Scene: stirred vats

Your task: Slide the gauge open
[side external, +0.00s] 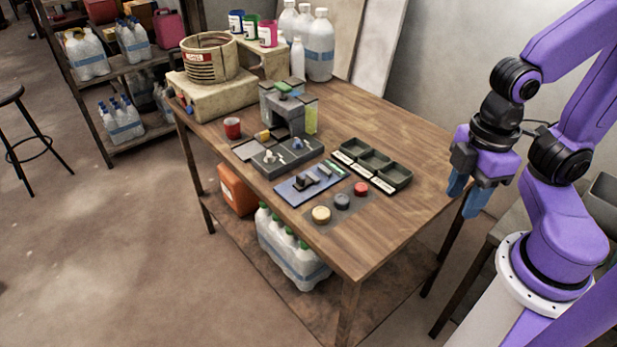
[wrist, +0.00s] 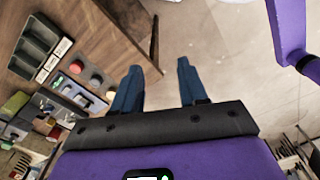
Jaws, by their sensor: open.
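What looks like the gauge (side external: 305,182) is a dark and grey-green piece lying on a blue plate (side external: 291,194) near the table's front edge. The plate also shows in the wrist view (wrist: 79,93), small and at the left. I cannot tell how far the gauge's sliding part is open. My gripper (side external: 464,200) hangs to the right of the table, well apart from the gauge, with its blue fingers pointing down. In the wrist view my gripper (wrist: 159,66) has its two fingers spread, with nothing between them.
Three round pieces, cream (side external: 321,214), dark (side external: 342,202) and red (side external: 361,189), lie right of the plate. Dark labelled bins (side external: 372,166) stand behind it. A grey tray with knobs (side external: 286,158) and a block-like device (side external: 283,108) are to its left. The table's right side (side external: 415,165) is clear.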

